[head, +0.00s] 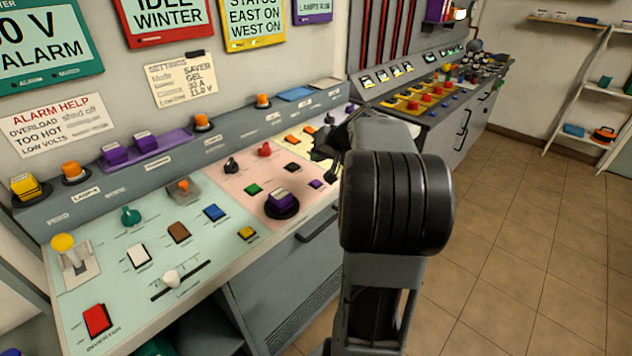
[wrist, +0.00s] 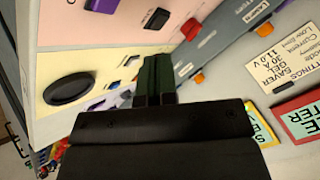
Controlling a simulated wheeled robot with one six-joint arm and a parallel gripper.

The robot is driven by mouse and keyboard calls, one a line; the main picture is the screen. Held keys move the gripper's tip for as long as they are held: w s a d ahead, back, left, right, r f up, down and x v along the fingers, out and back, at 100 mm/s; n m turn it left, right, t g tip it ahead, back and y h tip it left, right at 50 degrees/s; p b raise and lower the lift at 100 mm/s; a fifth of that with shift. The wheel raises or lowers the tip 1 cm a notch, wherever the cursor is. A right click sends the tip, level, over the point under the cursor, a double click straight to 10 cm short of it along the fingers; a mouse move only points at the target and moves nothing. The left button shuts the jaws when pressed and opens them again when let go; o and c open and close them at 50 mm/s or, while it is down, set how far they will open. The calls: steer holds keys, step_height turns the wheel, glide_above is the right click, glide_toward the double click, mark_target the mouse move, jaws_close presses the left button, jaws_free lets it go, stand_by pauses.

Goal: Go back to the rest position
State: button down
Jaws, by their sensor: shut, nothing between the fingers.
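My gripper (wrist: 155,80) shows in the wrist view with its dark fingers together and nothing between them. It is over the sloping control panel, close to the pale yellow section. In the head view my gripper (head: 325,148) is partly hidden behind my arm, near the far part of the panel. The control panel (head: 110,255) has a pale green section and a pink section with buttons, knobs and a slider. I cannot tell whether the fingertips touch the panel.
A round black knob (wrist: 68,89) is left of the fingers in the wrist view. A wall with signs (head: 255,22) stands behind the panel. A second console (head: 425,95) is farther back. Tiled floor (head: 520,220) is clear on the right, before a white shelf (head: 590,95).

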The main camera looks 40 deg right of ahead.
stand_by(0.4)
steer(key=shift+m+g, duration=0.9)
steer(key=s+f, duration=0.3)
steer(key=f, duration=0.1)
steer(key=shift+a, duration=0.35)
steer(key=shift+g+h, duration=0.3)
steer(key=shift+g, duration=0.5)
steer(key=s+a, duration=0.1)
steer(key=s+a+p, duration=0.1)
steer(key=a, duration=0.1)
steer(key=shift+s+a+f, duration=0.25)
steer(key=shift+s+f, duration=0.05)
steer(key=shift+s, duration=0.1)
steer(key=s+a+r+n+p, duration=0.2)
steer(key=s+a, duration=0.2)
steer(key=a, duration=0.2)
steer(key=s+a+r+n+g+h+p, duration=0.1)
steer(key=s+a+r+n+p, duration=0.1)
steer(key=a, duration=0.5)
steer(key=s+a+r+n+h+p, duration=0.1)
steer(key=s+a+r+n+p, duration=0.2)
steer(key=s+a, duration=0.3)
steer(key=shift+a+n+g+p, duration=0.4)
steer(key=shift+p, duration=0.35)
steer(key=c, duration=1.8)
jaws_free()
